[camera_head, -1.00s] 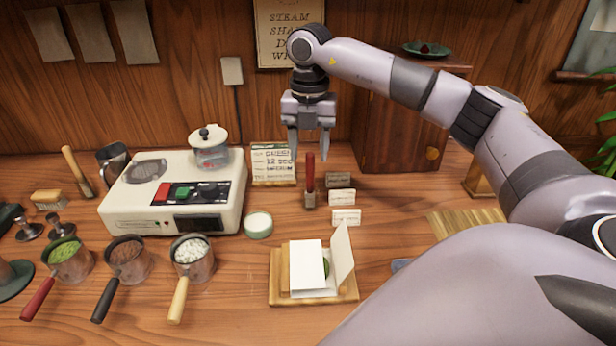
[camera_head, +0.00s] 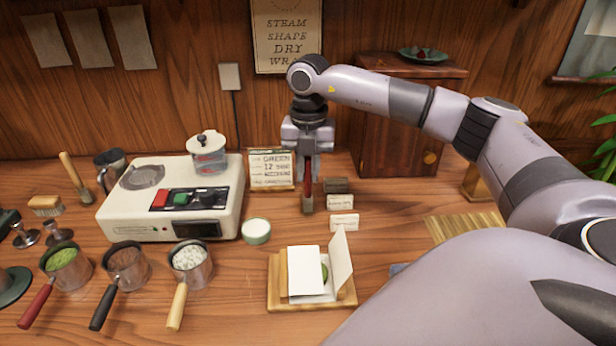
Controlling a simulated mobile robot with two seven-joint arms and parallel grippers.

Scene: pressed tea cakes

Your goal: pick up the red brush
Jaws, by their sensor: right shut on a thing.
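The red brush (camera_head: 308,188) stands upright on the table behind the wooden stand, with its red handle up and its brown head down. My right gripper (camera_head: 308,172) points straight down over it, with its fingers shut on the upper part of the red handle. The brush's head (camera_head: 308,205) is low, at or very near the table top; I cannot tell if it touches. My left gripper is out of view.
Small label blocks (camera_head: 340,202) stand just right of the brush. A sign card (camera_head: 271,170) and the white steamer machine (camera_head: 172,205) are to the left. A wooden stand with white paper (camera_head: 306,272) is in front. Several handled cups (camera_head: 126,265) stand at front left.

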